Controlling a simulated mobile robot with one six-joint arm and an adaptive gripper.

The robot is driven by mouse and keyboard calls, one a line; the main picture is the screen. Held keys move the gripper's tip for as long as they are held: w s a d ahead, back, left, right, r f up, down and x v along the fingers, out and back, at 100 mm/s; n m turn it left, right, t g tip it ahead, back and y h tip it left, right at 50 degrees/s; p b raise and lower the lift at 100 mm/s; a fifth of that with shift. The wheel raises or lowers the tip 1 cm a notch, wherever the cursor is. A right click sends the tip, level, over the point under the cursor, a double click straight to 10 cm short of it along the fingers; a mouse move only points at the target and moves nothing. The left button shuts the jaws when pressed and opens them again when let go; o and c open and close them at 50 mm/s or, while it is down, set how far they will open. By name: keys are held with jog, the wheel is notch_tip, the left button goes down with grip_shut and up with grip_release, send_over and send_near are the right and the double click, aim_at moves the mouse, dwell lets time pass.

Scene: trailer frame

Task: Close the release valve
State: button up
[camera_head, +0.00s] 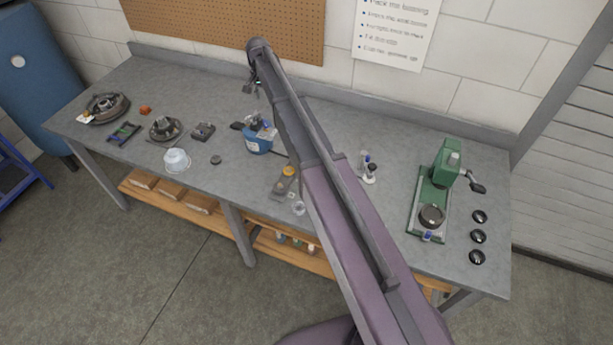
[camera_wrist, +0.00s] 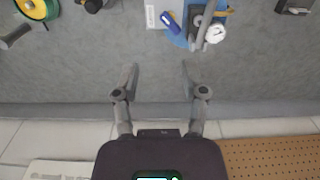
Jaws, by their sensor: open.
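A blue hand-pump-like device (camera_head: 258,145) stands on the workbench, left of my arm, with a dark lever and fittings on top. In the wrist view it shows at the top edge, partly cut off, with a white round gauge (camera_wrist: 216,33) and a small dark-blue part (camera_wrist: 171,22) beside it. I cannot tell for sure which part is the release valve. My gripper (camera_wrist: 158,72) is open and empty, above the back of the bench. In the head view my gripper (camera_head: 252,86) hangs behind the blue device, apart from it.
The grey workbench (camera_head: 330,125) has a back ledge and a pegboard (camera_head: 220,25) behind. A green press (camera_head: 434,190) stands at the right.

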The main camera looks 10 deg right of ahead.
jog(key=s+d+f+n+b, duration=0.2)
jog(key=s+f+b, duration=0.1)
jog(key=s, duration=0.7)
jog(key=s+d+f+n+b, duration=0.1)
jog(key=s+d+f+b, duration=0.2)
jog(key=s, duration=0.7)
jog(key=s+d+f+n+b, duration=0.2)
jog(key=s+d+f+b, duration=0.1)
jog(key=s, duration=0.7)
jog(key=shift+s+f+n+b, duration=0.15)
jog(key=shift+f+n+b, duration=0.15)
jog(key=shift+f+b, duration=0.5)
jog(key=s+d+n, duration=0.1)
jog(key=s, duration=0.5)
jog(key=shift+s, duration=0.4)
jog(key=shift+d, duration=0.1)
jog(key=shift+s+f, duration=0.1)
jog(key=shift+s, duration=0.1)
